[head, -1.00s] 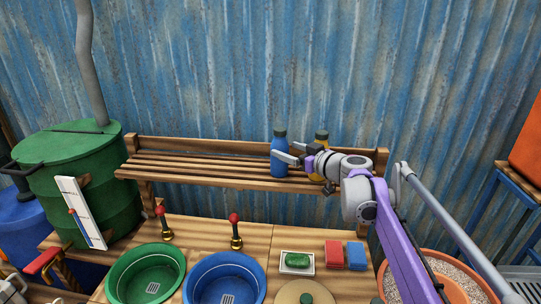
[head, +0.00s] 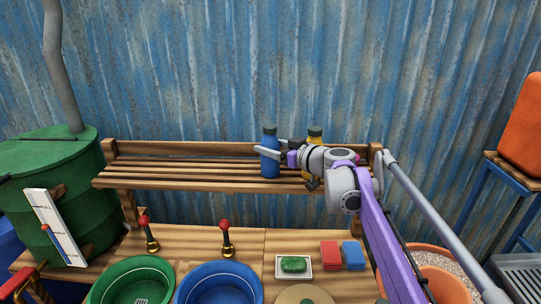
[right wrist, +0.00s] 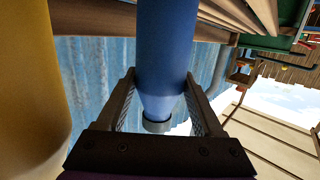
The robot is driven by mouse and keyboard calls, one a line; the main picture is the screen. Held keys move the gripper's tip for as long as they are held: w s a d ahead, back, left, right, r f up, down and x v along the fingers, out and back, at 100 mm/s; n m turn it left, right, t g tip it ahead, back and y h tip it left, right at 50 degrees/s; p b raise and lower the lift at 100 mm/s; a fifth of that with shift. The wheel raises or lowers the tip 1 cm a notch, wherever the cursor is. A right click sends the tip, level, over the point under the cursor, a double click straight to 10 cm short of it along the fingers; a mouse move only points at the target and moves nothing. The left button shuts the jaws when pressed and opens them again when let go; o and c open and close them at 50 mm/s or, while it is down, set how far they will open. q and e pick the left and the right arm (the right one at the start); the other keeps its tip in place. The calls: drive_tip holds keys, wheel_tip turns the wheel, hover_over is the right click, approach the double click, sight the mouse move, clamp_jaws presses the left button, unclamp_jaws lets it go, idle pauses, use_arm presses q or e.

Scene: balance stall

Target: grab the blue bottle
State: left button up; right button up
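The blue bottle (head: 270,160), with a dark cap, stands upright on the wooden shelf (head: 180,180) in the head view. My right gripper (head: 276,148) is at its upper part, one finger across its front and the other partly hidden behind it. In the right wrist view the blue bottle (right wrist: 166,45) is between the two fingers of my right gripper (right wrist: 160,75), close to both. The fingers are spread; I see no clear grip. My left gripper is not in view.
A yellow bottle (head: 315,138) stands just right of the blue one, partly behind my right arm; it looms at left in the wrist view (right wrist: 30,90). Corrugated wall (head: 200,70) stands behind. Below are basins (head: 220,285), a soap dish (head: 280,273) and sponges (head: 330,254).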

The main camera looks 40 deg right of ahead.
drive_tip(key=shift+f, duration=0.1)
clamp_jaws()
